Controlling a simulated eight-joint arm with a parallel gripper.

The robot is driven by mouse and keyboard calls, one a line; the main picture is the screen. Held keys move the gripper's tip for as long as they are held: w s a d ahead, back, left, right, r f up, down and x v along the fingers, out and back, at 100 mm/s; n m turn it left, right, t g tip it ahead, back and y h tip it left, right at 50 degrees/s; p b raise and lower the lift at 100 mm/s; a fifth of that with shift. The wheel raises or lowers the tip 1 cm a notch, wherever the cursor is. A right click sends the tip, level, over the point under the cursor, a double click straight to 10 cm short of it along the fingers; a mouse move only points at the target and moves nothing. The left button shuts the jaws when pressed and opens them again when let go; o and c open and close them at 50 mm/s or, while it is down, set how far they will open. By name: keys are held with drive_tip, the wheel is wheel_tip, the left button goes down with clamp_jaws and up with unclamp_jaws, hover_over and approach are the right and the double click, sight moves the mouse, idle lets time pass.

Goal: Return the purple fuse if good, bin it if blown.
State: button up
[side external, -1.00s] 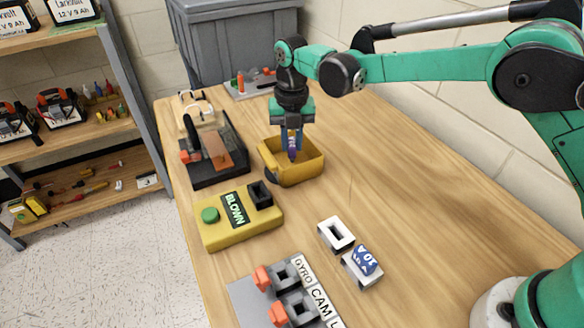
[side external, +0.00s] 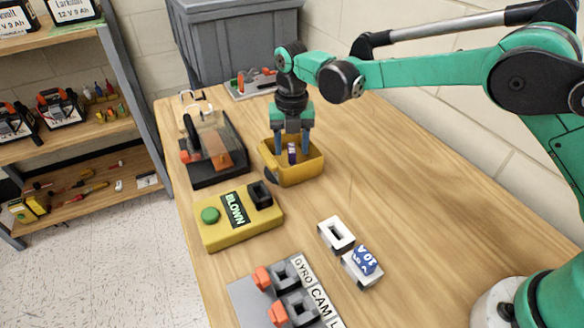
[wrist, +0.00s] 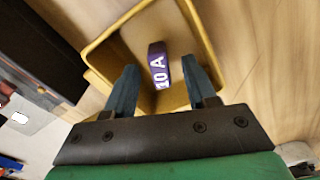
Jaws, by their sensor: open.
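The purple fuse (side external: 292,153), marked 10 A in the wrist view (wrist: 158,66), is inside the yellow bin (side external: 301,173), between my fingers but touching neither that I can see. My gripper (side external: 292,148) is open, pointing down over the bin, with its fingertips at or just inside the opening. In the wrist view a gap shows on both sides of the fuse. The yellow tester (side external: 238,217) has a green button, an empty-looking black socket and a display reading BLOWN.
A blue 20 A fuse (side external: 365,261) sits in a white holder beside an empty white holder (side external: 336,234). A panel labelled GYRO and CAM (side external: 290,291) lies at the front. A black-based device (side external: 216,155) stands left of the bin. The table's right side is clear.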

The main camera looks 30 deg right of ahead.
sight(292, 148)
drive_tip(key=s+d+r+m+t, duration=0.15)
drive_tip(key=r+m, duration=0.25)
drive_tip(key=r, duration=0.4)
drive_tip(key=s+d+r+m, duration=0.1)
drive_tip(key=d+r+m, duration=0.15)
drive_tip(key=r, duration=0.45)
drive_tip(key=s+d+f+m+t, duration=0.2)
drive_tip(key=s+d+m, duration=0.2)
drive_tip(key=s+m, duration=0.3)
drive_tip(key=s+d+f+m+t, duration=0.2)
drive_tip(key=s+m, duration=0.6)
drive_tip(key=m, duration=1)
drive_tip(key=shift+s+d+f+t, duration=0.15)
drive_tip(key=shift+d+f+t, duration=0.15)
drive_tip(key=shift+d+t, duration=0.65)
